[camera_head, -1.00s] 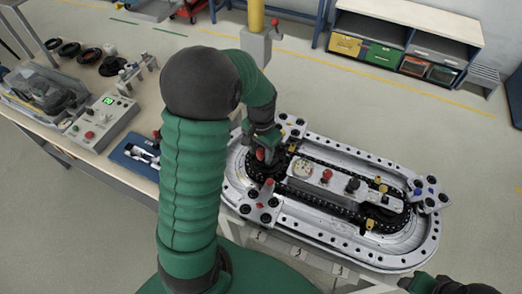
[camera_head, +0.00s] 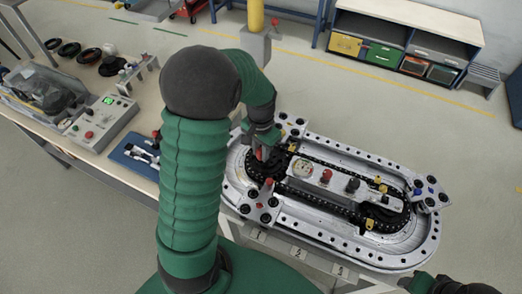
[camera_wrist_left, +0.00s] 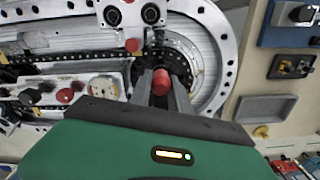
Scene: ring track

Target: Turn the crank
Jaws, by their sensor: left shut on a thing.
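The ring track (camera_head: 345,245) is a long silver oval with a dark chain running round it. It stands right of my left arm. My left gripper (camera_head: 259,154) is over the dark round wheel at the track's left end. In the left wrist view, the left gripper (camera_wrist_left: 162,88) has its two grey fingers shut on the crank handle (camera_wrist_left: 161,82), whose red rounded end shows between them. The crank's arm below is mostly hidden by the fingers. Part of my right arm shows at the bottom right edge, with its fingers not visible.
A red knob (camera_head: 326,175), a black knob (camera_head: 353,185) and a gauge (camera_head: 302,168) sit on the track's middle plate. A bench (camera_head: 105,150) on the left holds a control box (camera_head: 100,122) and a blue tray (camera_head: 133,158). Open floor lies behind the track.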

